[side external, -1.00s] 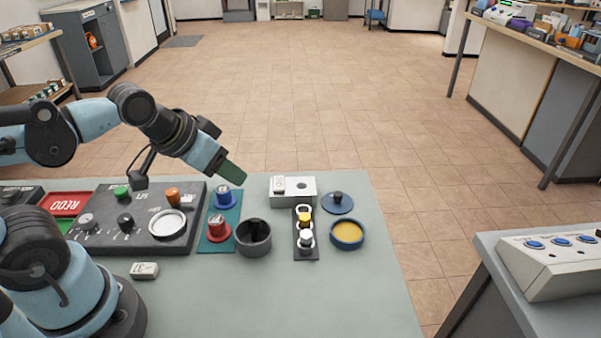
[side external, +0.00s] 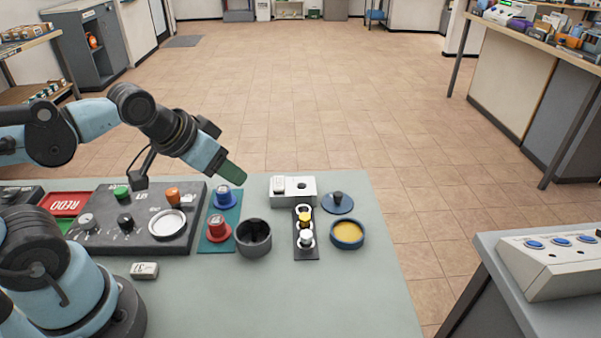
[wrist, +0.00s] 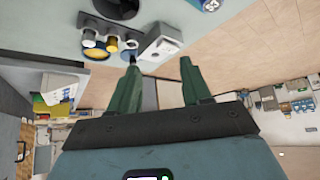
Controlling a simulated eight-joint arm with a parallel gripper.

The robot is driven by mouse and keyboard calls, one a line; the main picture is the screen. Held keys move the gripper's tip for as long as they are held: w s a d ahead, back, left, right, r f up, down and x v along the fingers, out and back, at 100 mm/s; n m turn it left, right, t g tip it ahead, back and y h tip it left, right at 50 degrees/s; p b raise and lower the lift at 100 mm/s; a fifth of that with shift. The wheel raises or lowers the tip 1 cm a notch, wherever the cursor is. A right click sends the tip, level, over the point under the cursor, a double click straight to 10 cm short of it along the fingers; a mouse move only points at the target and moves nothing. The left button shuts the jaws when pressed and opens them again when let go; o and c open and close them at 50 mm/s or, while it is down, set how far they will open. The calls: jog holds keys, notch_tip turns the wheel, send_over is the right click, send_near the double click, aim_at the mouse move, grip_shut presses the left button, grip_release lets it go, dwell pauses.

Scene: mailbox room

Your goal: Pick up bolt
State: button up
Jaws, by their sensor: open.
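My gripper (side external: 233,174) is held above the table (side external: 340,290), behind the blue knob. In the wrist view its two green fingers (wrist: 158,76) are apart with nothing between them. I cannot tell for sure which piece is the bolt. A black strip (side external: 301,254) holds small upright pieces, one yellow-topped (side external: 305,217) and one silver (side external: 307,239), with pale rings around them. They stand to the right of and nearer the camera than my gripper. In the wrist view the strip's pieces (wrist: 112,45) show at upper left, outside the fingers.
A grey box (side external: 306,186) with a hole, a dark cup (side external: 254,240), a yellow-filled blue dish (side external: 347,235), and a blue lid (side external: 337,203) surround the strip. A red knob (side external: 219,228) and blue knob (side external: 223,197) sit on a green plate. The table's front right is clear.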

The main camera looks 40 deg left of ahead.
jog(key=shift+o, duration=0.2)
jog(key=g, duration=0.7)
send_over(304, 216)
jog(key=f, duration=0.5)
jog(key=shift+a+f, duration=0.2)
jog(key=shift+d+f, duration=0.15)
jog(key=shift+f, duration=1.15)
jog(key=shift+d+f, duration=0.1)
jog(key=shift+f, duration=1.2)
grip_shut()
